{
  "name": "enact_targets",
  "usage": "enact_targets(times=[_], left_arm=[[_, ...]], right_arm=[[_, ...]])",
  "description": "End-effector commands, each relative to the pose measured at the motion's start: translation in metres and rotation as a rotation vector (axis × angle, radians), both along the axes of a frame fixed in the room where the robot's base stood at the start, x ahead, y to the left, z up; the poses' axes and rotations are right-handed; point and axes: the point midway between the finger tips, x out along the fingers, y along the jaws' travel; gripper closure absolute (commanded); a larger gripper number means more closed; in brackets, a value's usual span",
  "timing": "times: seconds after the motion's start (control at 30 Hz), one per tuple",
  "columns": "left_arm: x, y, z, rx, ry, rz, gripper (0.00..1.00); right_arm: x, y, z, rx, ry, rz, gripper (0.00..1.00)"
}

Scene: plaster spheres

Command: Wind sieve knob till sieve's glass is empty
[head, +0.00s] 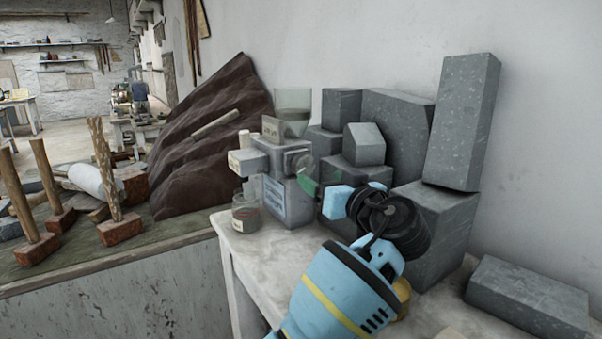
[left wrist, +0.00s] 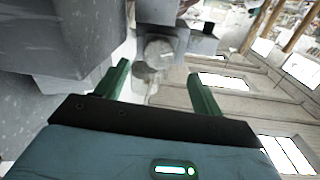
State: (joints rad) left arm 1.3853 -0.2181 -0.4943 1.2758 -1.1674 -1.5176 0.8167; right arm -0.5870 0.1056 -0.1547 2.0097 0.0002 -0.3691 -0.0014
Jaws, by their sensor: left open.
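The sieve (head: 285,200) is a grey boxy machine on the pale table, with a blue label on its front. Its glass (head: 293,98) stands on top, clear above and darker low down, as if partly filled. The round grey knob (head: 297,158) is on the side facing my arm; in the left wrist view the knob (left wrist: 158,50) shows beyond my fingertips. My left gripper (head: 310,182) is open and empty, its green fingers just short of the knob; they also show in the left wrist view (left wrist: 160,78). A glass jar (head: 246,215) stands at the sieve's foot. My right gripper is out of view.
Grey stone blocks (head: 400,110) are stacked close behind and right of my left gripper. Another block (head: 527,297) lies at the front right. A dark ridged slab (head: 215,135) leans behind the sieve, and mallets (head: 45,200) stand on the left bench.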

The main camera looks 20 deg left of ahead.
Motion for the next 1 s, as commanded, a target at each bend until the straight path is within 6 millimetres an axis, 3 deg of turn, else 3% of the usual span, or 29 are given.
enact_targets(times=[0.23, 0.7, 1.0], left_arm=[[0.007, 0.008, 0.0, 0.002, 0.002, 0.002, 0.32], [0.049, 0.053, -0.001, 0.004, 0.004, 0.001, 0.32], [0.053, 0.058, 0.0, 0.002, 0.004, 0.0, 0.32]], right_arm=[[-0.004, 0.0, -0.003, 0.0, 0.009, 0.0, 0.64], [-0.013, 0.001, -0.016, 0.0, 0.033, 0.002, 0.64], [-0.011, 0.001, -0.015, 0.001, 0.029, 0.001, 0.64]])
